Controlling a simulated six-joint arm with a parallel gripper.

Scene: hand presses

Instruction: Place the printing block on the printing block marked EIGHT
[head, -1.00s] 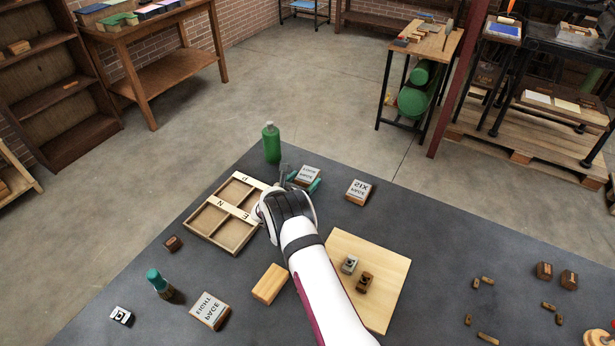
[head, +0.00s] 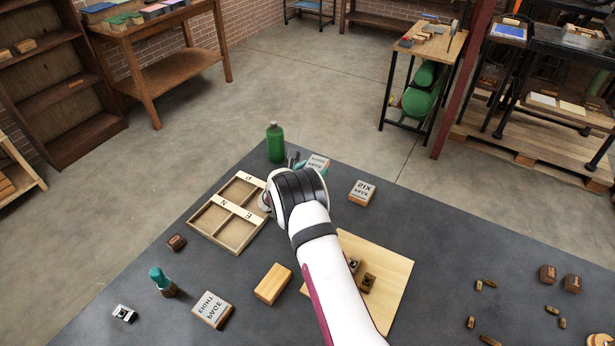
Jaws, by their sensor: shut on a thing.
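My gripper (head: 309,166), with teal fingertips, is at the far edge of the dark table, partly hidden behind my own arm. It is shut on a printing block (head: 318,161) with a pale lettered face, whose word is too small to read. Whether this block is clear of the table is hard to tell. The printing block marked EIGHT (head: 212,310) lies flat at the front left, lettered face up, its text upside down from here. Nothing lies on it, and my gripper is far from it. Another printing block, marked SIX (head: 362,191), lies right of my gripper.
A green bottle (head: 275,143) stands just left of my gripper. A divided wooden tray (head: 212,238) lies left of my arm. A pale board (head: 392,270) lies partly under my arm's view.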

